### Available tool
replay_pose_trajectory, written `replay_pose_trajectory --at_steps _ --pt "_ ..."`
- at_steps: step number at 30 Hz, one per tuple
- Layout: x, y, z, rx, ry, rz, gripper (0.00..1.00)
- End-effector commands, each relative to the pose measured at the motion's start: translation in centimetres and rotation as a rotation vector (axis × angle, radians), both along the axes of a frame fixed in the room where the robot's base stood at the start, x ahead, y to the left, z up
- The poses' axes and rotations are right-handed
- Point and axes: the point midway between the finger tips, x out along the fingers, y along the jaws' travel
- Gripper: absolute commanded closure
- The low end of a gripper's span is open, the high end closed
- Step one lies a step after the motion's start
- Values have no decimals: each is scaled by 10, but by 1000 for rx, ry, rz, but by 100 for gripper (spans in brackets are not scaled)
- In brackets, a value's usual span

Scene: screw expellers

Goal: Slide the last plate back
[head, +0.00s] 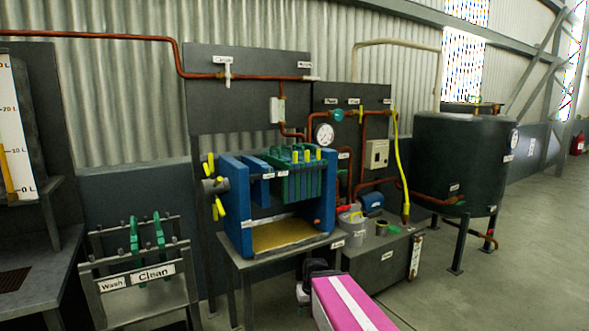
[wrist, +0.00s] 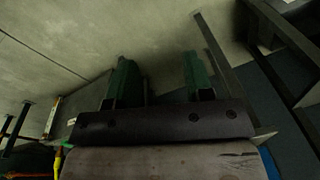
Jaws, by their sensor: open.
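The filter press (head: 237,190) is a blue frame in the middle of the head view. Several green plates (head: 305,182) hang upright in its right half, close together, some with yellow tops. A blue plate-like block (head: 258,185) stands left of them. I cannot tell which plate is the last one. My gripper (wrist: 158,75) shows in the wrist view, its two green fingers apart with nothing visible between them. It faces grey floor and metal legs, away from the plates. In the head view, my pink arm is at the bottom, below the press; the fingers cannot be made out there.
A yellow tray surface (head: 285,234) lies under the plates. A rack (head: 150,283) labelled Wash and Clean stands at left with two green pieces. A grey box (head: 385,262) with buckets and pipes is right of the press. A dark tank (head: 465,160) stands further right, with open floor beyond.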

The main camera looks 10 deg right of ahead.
Motion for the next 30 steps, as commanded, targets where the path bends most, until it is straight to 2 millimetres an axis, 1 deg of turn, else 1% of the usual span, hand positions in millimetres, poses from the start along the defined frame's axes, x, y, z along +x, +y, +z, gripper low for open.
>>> replay_pose_trajectory --at_steps 1,5,6,8,9,11,12,14,15,17,18,20,21,23,24,26,27,29,30 --pt "20 1 10 41 -40 18 53" --pt "66 7 45 161 -168 89 53" --pt "80 8 57 197 -211 110 53" --pt "100 8 77 243 -280 141 53" --pt "113 9 91 272 -329 162 53" --pt "133 8 114 312 -403 192 53" --pt "145 6 129 336 -454 211 53" --pt "164 4 154 367 -534 237 53" --pt "175 2 170 386 -586 255 53" --pt "192 -3 197 410 -670 279 53" --pt "203 -6 215 425 -727 295 53" --pt "218 -12 244 441 -812 316 53" --pt "227 -16 263 452 -869 329 53" --pt "241 -24 293 459 -958 346 53" --pt "249 -29 313 464 -1016 358 53" --pt "260 -38 343 466 -1104 370 53" --pt "266 -44 363 465 -1159 378 53" --pt "273 -53 390 462 -1234 387 53" --pt "277 -58 406 458 -1280 391 53"
